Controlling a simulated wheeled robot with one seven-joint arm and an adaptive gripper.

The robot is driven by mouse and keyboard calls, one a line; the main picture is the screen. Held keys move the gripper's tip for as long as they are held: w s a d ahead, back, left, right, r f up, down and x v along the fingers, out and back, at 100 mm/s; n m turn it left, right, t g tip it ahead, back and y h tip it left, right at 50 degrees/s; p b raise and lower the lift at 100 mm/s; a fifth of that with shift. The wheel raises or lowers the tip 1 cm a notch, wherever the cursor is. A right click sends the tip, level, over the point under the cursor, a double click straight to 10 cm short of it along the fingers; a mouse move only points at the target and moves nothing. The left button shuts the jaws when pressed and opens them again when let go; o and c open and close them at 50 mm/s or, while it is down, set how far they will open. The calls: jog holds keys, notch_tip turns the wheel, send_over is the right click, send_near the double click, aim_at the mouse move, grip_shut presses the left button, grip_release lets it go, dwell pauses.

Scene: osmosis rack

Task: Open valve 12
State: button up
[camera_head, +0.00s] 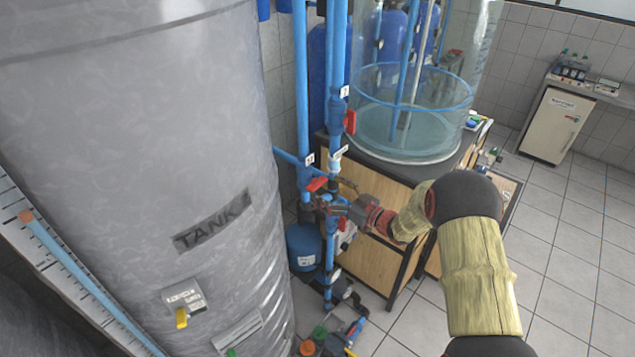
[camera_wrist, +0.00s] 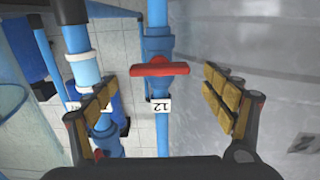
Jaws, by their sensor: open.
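The valve 12 handle (camera_wrist: 160,68) is a red bar lying across a vertical blue pipe (camera_wrist: 161,135) in the wrist view. A white tag marked 12 (camera_wrist: 160,105) sits beside it and looks upside down. My gripper (camera_wrist: 160,80) is open, one padded finger on each side of the handle, with clear gaps on both sides. In the head view my gripper (camera_head: 333,207) is at the pipes beside the grey tank, near a red handle (camera_head: 317,184) that appears to be the same one. I cannot tell the exact depth gap.
The large grey tank (camera_head: 130,130) stands close on the left. Another blue pipe (camera_wrist: 82,60) runs close beside the left finger. Another red valve handle (camera_head: 349,122) is higher up. A clear cylinder tank (camera_head: 410,120) stands on a wooden cabinet behind. Tiled floor (camera_head: 570,250) is free at right.

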aim_at(320, 185)
jog(key=shift+x, duration=2.2)
jog(key=c, duration=1.1)
jog(key=shift+c, duration=0.4)
